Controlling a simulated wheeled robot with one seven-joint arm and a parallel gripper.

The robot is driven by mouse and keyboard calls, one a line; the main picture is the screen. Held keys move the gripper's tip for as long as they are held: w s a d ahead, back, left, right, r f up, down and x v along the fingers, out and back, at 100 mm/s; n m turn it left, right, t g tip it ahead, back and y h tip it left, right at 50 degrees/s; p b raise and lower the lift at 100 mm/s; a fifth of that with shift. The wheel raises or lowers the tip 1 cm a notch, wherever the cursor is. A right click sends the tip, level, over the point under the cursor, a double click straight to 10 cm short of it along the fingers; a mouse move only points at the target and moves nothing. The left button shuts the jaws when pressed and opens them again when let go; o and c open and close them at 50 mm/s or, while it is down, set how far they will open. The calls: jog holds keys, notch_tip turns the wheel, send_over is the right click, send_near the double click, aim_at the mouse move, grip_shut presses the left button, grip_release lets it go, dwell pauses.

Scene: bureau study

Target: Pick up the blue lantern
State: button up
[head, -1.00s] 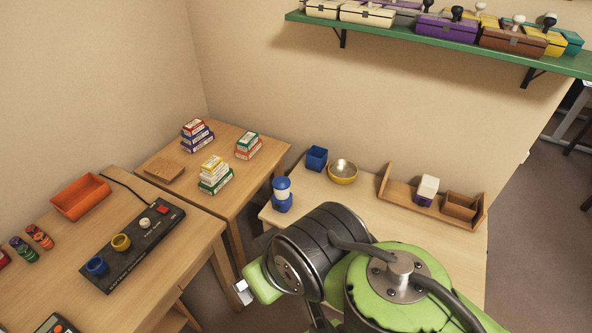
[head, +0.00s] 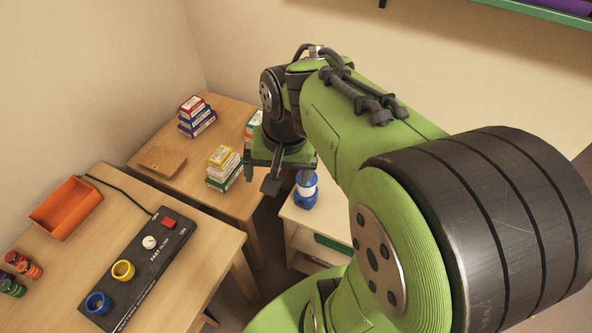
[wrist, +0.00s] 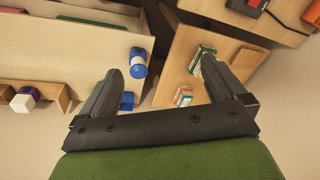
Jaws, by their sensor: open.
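The blue lantern (head: 305,190), with a white middle and blue top and base, stands upright at the left end of the pale table (head: 326,222). In the head view my arm hides part of its top. My gripper (head: 272,182) is open and empty, pointing down, just left of the lantern in the picture. In the wrist view the lantern (wrist: 138,62) shows beyond the left fingertip, inside the span of the open jaws (wrist: 161,66). I see no contact between them.
The wooden table (head: 150,135) to the left holds stacked boxes (head: 223,168). A floor gap separates the tables. My arm hides much of the pale table.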

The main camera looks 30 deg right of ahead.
jog(key=w+d+f+m+g+y+b, duration=0.1)
jog(key=w+d+f+m+y+b, duration=0.1)
jog(key=w+d+f+m, duration=0.4)
jog(key=m+t+y+b, duration=0.3)
jog(key=m+y, duration=0.3)
jog(key=m, duration=0.2)
send_over(306, 189)
jog(key=s+d, duration=0.3)
jog(key=s, duration=0.1)
notch_tip(306, 189, down, 14)
jog(key=s+d+f+m+t+b, duration=0.1)
jog(key=s+d+f+m+t, duration=0.2)
jog(key=d+f+m+t, duration=0.4)
jog(key=shift+g+y, duration=0.3)
jog(key=shift+g, duration=0.4)
jog(key=b+x, duration=0.1)
jog(key=x, duration=0.4)
jog(key=b+x, duration=0.2)
jog(key=x, duration=0.3)
jog(key=r+b+x, duration=0.1)
jog(key=b+x, duration=0.1)
jog(key=x, duration=0.2)
jog(key=shift+w+a+f, duration=0.1)
jog(key=shift+w+a, duration=0.1)
jog(key=shift+w, duration=0.5)
jog(key=shift+c, duration=0.3)
